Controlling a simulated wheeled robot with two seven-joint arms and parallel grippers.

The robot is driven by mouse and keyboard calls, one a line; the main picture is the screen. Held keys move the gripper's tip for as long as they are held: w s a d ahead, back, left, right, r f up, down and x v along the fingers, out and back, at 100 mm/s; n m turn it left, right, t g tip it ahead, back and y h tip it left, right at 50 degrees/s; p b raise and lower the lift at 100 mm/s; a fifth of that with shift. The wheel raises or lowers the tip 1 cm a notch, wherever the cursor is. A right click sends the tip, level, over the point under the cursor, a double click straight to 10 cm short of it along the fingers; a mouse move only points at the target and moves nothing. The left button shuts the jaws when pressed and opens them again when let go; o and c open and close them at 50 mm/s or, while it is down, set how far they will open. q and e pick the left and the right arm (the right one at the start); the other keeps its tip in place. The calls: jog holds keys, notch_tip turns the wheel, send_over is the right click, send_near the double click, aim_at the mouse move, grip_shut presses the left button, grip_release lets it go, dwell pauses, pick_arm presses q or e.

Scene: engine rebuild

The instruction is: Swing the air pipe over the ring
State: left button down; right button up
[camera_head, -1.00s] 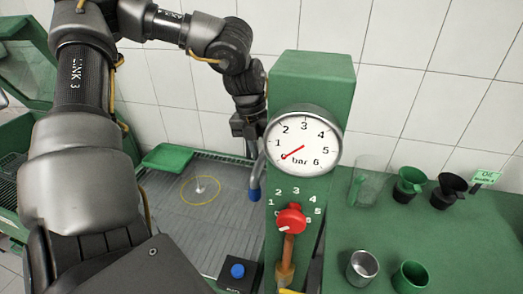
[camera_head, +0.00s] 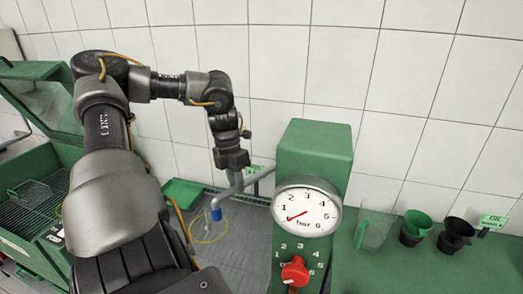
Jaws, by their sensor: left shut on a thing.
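The air pipe (camera_head: 258,176) is a grey tube coming out of the green column to the left. It bends down to a blue tip (camera_head: 216,215). My left gripper (camera_head: 236,176) is shut on the pipe near its bend. The yellow ring (camera_head: 208,232) lies on the grey slatted bench below. In the picture the blue tip overlaps the ring's upper part. The height of the tip above the bench is hard to tell. My right gripper is not in view.
The green column (camera_head: 313,158) carries a gauge (camera_head: 307,212) and a red knob (camera_head: 295,270). A green tray (camera_head: 182,192) lies at the back of the bench. A clear jug (camera_head: 374,225) and funnels (camera_head: 415,228) stand at right. An open green bin (camera_head: 35,205) is at left.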

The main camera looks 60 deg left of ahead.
pick_arm(q)
jog(key=w+a+m+g+p, duration=0.1)
jog(key=a+m, duration=0.4)
jog(key=a, duration=0.5)
jog(key=shift+p, duration=0.5)
jog(key=shift+w+a+r, duration=0.1)
jog(key=shift+a+r, duration=0.05)
jog(key=shift+r, duration=0.05)
jog(key=c, duration=1.6)
grip_release()
jog(key=o, duration=0.3)
jog(key=shift+f, duration=0.15)
jog(key=shift+o, duration=0.2)
